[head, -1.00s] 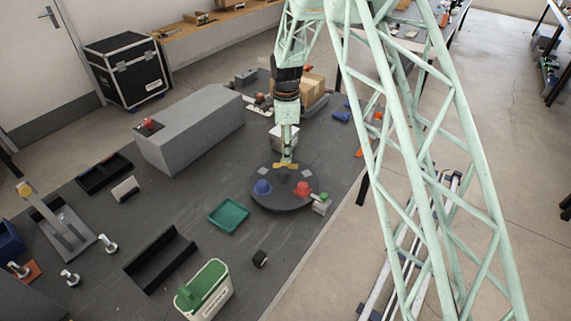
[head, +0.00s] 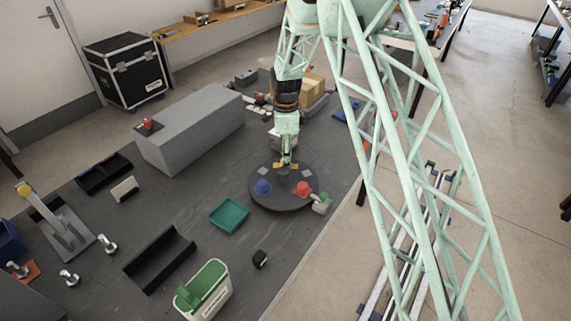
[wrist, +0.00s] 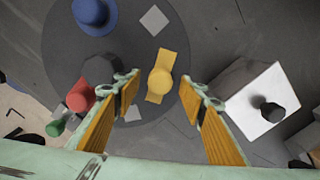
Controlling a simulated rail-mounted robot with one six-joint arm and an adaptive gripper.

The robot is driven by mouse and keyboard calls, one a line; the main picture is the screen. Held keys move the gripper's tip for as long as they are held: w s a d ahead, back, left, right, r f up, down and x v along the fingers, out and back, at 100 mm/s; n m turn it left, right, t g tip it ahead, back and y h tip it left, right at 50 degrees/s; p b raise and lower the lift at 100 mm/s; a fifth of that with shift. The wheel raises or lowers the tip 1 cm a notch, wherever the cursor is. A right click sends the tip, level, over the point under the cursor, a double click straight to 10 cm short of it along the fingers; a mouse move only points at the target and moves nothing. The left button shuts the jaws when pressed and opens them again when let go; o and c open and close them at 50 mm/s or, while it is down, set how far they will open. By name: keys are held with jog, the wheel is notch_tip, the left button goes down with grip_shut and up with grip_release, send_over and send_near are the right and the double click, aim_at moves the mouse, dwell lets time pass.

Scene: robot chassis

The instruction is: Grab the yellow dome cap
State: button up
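My gripper (wrist: 158,88) is open, with one yellow-padded finger on each side of the cap's picture position and no visible contact. In the head view my gripper (head: 286,164) points down over the far side of the round plate (head: 284,205). There the cap is hard to tell apart from the yellow finger pads.
A blue domed piece (wrist: 91,12) and a red one (wrist: 80,97) stand on the plate, with pale flat squares (wrist: 154,20). A green piece (wrist: 57,127) is beside the red one. A white box (wrist: 262,97) with a dark knob stands right of the fingers.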

jog(key=shift+f, duration=0.7)
jog(key=c, duration=0.8)
